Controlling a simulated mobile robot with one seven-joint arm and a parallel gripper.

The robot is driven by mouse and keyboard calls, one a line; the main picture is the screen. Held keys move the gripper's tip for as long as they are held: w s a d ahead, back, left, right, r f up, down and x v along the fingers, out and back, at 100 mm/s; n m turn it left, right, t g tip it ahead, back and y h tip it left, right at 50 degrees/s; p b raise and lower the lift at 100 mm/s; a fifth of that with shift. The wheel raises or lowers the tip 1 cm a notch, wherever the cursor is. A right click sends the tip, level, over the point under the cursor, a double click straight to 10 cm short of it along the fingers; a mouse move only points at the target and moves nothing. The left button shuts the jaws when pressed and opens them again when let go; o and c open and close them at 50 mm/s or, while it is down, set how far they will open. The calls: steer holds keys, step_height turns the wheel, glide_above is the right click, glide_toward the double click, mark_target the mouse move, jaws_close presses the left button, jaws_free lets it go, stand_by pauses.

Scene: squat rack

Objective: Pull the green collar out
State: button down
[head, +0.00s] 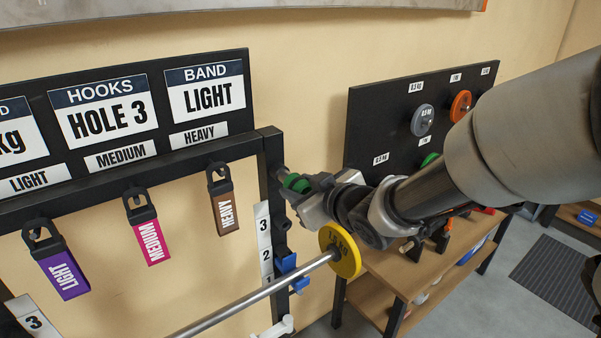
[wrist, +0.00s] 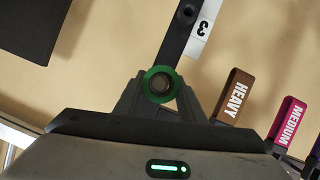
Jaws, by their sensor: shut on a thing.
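The green collar (head: 297,183) is a short ring at the rack's right upright, partly covered by my gripper in the head view. In the wrist view the green collar (wrist: 160,85) shows end-on, with a dark grey round core in its middle. My gripper (head: 306,192) is at the collar. In the wrist view my gripper (wrist: 160,98) has its two fingers shut on the collar, one on each side. Whether the collar still sits around the peg is hard to tell.
A barbell (head: 265,292) with a yellow plate (head: 341,250) lies below my gripper. Blue hooks (head: 287,269) sit on the upright (head: 270,200). Purple, pink and brown bands hang at left. A black plate board (head: 385,120) and wooden shelf (head: 400,275) stand at right.

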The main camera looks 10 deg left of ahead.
steer(key=shift+s+d+p, duration=0.35)
steer(key=shift+s+d, duration=0.55)
steer(key=shift+d, duration=0.1)
